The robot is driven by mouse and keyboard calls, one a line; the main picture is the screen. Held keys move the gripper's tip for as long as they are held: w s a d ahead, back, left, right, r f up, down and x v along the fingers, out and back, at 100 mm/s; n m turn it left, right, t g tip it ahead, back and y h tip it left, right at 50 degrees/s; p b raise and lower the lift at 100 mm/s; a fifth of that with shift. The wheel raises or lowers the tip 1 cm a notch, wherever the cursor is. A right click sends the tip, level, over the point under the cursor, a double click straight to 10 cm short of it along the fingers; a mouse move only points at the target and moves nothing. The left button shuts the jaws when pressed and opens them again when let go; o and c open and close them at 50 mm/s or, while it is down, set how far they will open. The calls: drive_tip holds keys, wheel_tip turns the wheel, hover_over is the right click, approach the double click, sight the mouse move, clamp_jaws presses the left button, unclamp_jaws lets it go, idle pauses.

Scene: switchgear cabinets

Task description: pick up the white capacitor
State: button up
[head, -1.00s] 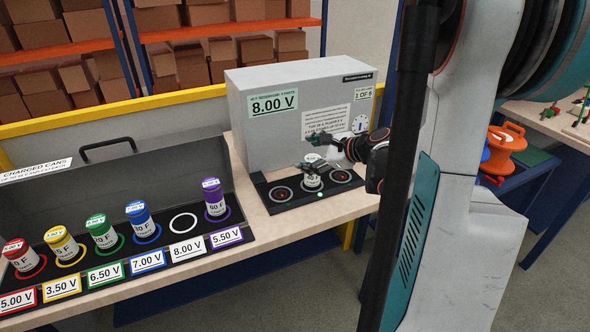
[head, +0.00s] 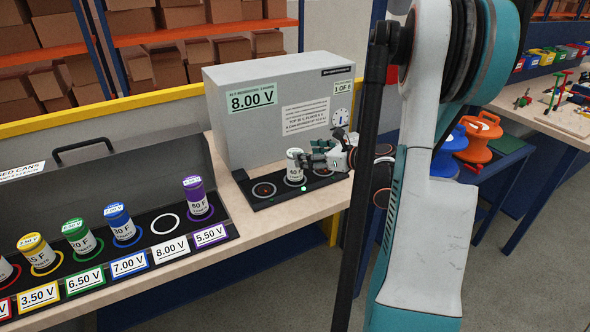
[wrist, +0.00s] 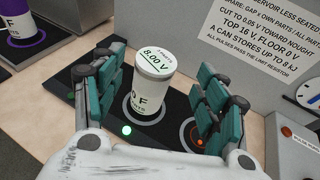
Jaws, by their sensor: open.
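The white capacitor (head: 294,165) stands upright on the middle ring of the black pad in front of the grey machine. In the wrist view the white capacitor (wrist: 148,84) shows an 8.00 V label on its top and sits between the fingers. My gripper (head: 312,160) is at the capacitor from the right in the head view. In the wrist view my gripper (wrist: 160,95) is open, with its teal-padded fingers on either side of the can and gaps visible on both sides. The green light (wrist: 126,130) on the pad is lit.
The grey machine (head: 280,110) stands close behind the capacitor. A dark rack (head: 165,250) at left holds purple, blue, green and yellow cans, with an empty white ring (head: 166,224) marked 8.00 V.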

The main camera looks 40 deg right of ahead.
drive_tip(key=b+x, duration=0.1)
drive_tip(key=x, duration=0.1)
drive_tip(key=b+x, duration=0.1)
drive_tip(key=x, duration=0.2)
drive_tip(key=shift+a+f, duration=0.25)
drive_tip(key=shift+w, duration=0.35)
clamp_jaws()
drive_tip(key=shift+r, duration=0.1)
